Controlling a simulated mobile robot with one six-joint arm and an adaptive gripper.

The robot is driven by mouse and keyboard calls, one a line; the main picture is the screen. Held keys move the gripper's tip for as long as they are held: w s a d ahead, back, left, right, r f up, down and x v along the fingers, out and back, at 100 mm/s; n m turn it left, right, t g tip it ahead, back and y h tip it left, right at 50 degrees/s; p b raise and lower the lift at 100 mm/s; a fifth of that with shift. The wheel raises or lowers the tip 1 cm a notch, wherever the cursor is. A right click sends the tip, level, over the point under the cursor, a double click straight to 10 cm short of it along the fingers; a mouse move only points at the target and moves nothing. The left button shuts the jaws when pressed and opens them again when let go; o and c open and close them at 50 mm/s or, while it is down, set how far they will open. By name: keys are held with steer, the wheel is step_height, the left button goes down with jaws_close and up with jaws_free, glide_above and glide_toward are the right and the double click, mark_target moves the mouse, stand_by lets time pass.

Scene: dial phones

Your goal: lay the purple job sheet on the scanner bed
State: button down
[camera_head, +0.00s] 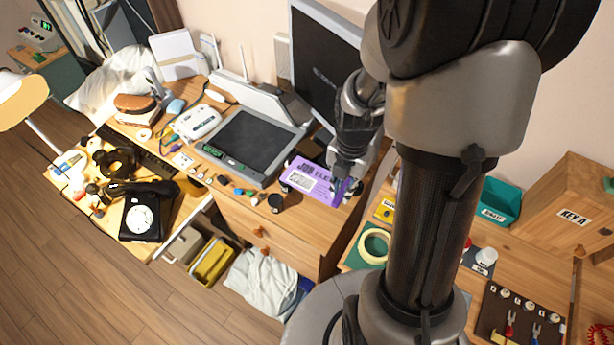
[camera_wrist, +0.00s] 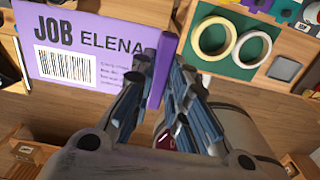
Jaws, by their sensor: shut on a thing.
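The purple job sheet (camera_head: 312,181) is flat and stiff, with a white barcode label and the words JOB and ELENA. In the wrist view the sheet (camera_wrist: 100,52) reaches from the left edge to my fingers. My gripper (camera_head: 343,187) is shut on its right edge, and in the wrist view my gripper (camera_wrist: 160,68) has that edge between its two fingers. The sheet is just right of the scanner (camera_head: 208,166), near the desk's front edge. The scanner bed (camera_head: 252,140) is a dark, bare panel with its lid raised at the back.
Several small dark jars (camera_head: 275,203) and coloured pieces stand along the desk's front edge. A white device (camera_head: 197,122) lies left of the scanner. A monitor (camera_head: 325,65) stands behind. Tape rolls (camera_wrist: 212,36) lie on a green mat to the right.

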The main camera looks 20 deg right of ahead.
mark_target(336, 229)
step_height(336, 229, down, 20)
steer(key=b, duration=0.6)
steer(key=shift+b, duration=0.4)
steer(key=shift+f, duration=0.15)
steer(key=c, duration=1.6)
jaws_free()
steer(key=shift+o, duration=0.2)
